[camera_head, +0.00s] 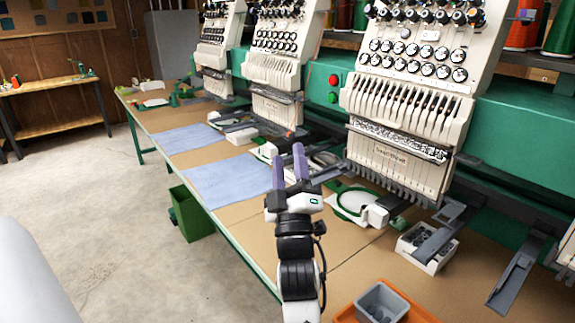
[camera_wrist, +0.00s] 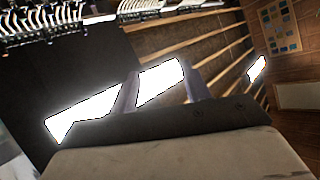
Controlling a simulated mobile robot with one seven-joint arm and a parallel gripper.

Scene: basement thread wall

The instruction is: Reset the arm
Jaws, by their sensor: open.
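My gripper (camera_head: 289,168) is in the middle of the head view, raised above the front edge of the work table. Its two purple-grey fingers point up and away from me and stand apart. Nothing shows between them. In the wrist view my gripper (camera_wrist: 160,92) shows its two fingers against the dark ceiling, with bright lights behind them. My black and white forearm rises from the bottom of the head view.
Several embroidery heads (camera_head: 405,100) stand along the table's back. Blue cloths (camera_head: 228,180), a green hoop (camera_head: 350,198), a white box (camera_head: 427,248) and an orange tray (camera_head: 420,314) lie on the table. A green bin (camera_head: 193,215) stands on the floor; open concrete floor (camera_head: 90,220) is at left.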

